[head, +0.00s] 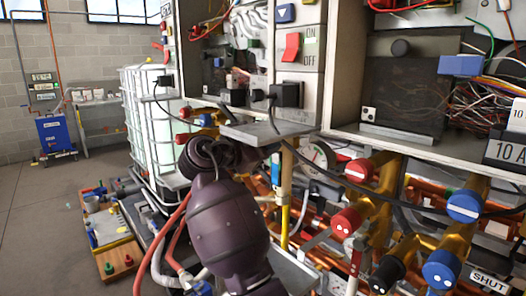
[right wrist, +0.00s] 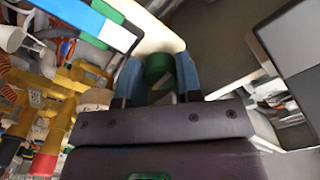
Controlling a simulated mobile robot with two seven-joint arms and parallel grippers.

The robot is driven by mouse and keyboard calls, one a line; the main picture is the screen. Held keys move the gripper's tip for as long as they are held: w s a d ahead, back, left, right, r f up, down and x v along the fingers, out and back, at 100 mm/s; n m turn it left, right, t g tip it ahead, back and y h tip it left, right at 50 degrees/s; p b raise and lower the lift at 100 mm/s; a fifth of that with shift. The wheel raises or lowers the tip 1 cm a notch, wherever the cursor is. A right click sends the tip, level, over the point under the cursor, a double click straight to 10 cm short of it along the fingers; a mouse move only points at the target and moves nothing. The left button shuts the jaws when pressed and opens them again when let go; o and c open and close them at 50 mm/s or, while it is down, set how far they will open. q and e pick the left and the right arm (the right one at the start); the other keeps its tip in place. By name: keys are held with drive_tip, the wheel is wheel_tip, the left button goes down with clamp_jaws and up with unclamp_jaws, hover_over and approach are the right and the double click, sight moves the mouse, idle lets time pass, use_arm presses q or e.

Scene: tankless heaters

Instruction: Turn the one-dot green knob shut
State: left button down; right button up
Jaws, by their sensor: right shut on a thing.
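In the right wrist view my right gripper (right wrist: 159,62) has its two blue fingers closed on the sides of a green knob (right wrist: 158,75). Only part of the knob shows between the fingers, and I cannot make out any dots on it. In the head view one dark purple arm of mine reaches up in the middle, under the open electrical cabinet. Its fingers and the green knob are hidden there behind the arm. My left gripper is in neither view.
Right of the arm in the head view are red knobs (head: 346,221), blue knobs (head: 465,206), a black knob (head: 387,273), a round gauge (head: 318,156) and a SHUT plate (head: 490,281). Cables hang close around the arm. Open floor (head: 38,230) lies at the left.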

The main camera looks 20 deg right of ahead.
drive_tip(key=shift+m+b, duration=0.4)
drive_tip(key=shift+m, duration=0.2)
drive_tip(key=shift+r, duration=0.1)
drive_tip(key=o, duration=0.9)
drive_tip(key=shift+o, duration=0.2)
drive_tip(key=shift+a, duration=0.1)
